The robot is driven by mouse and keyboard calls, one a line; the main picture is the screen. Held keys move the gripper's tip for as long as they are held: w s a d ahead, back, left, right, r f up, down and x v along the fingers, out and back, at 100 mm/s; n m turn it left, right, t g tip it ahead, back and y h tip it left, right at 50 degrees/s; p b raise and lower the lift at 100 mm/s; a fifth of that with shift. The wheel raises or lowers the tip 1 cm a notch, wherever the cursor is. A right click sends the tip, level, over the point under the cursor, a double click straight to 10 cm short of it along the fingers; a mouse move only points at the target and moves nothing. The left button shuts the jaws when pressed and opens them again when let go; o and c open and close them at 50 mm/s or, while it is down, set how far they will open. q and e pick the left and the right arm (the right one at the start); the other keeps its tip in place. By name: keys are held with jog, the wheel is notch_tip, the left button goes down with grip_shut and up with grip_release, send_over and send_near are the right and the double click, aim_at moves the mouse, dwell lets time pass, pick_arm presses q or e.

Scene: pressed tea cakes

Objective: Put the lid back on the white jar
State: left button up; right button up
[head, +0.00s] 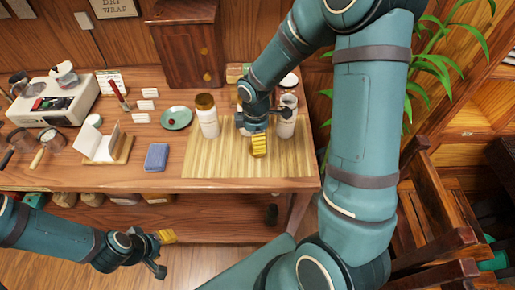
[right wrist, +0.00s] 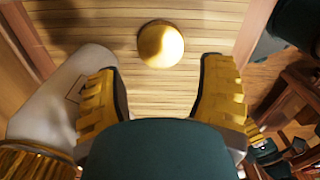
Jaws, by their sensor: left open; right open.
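A white jar (head: 287,124) stands at the right of the bamboo mat, its top looking open and grey. Another white jar (head: 208,122) with a brown-gold cap stands to the left; a white jar with a gold top also shows at the left of the right wrist view (right wrist: 58,105). A round golden lid (right wrist: 161,43) lies on the mat, apart from the fingers; I cannot make it out in the head view. My right gripper (head: 259,140) is open and empty above the mat, between the jars. My left gripper (head: 164,253) is open and empty, low before the table.
The bamboo mat (head: 210,163) covers the table's right end. A green plate (head: 184,122), a blue box (head: 157,157), a card stand (head: 103,146) and a scale (head: 50,104) lie leftward. A wooden cabinet (head: 185,50) stands behind; chairs (head: 440,205) stand right.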

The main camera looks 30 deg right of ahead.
jog(key=shift+s+f+b, duration=0.1)
jog(key=shift+f+b, duration=0.5)
jog(key=shift+f, duration=2)
jog(key=c, duration=0.4)
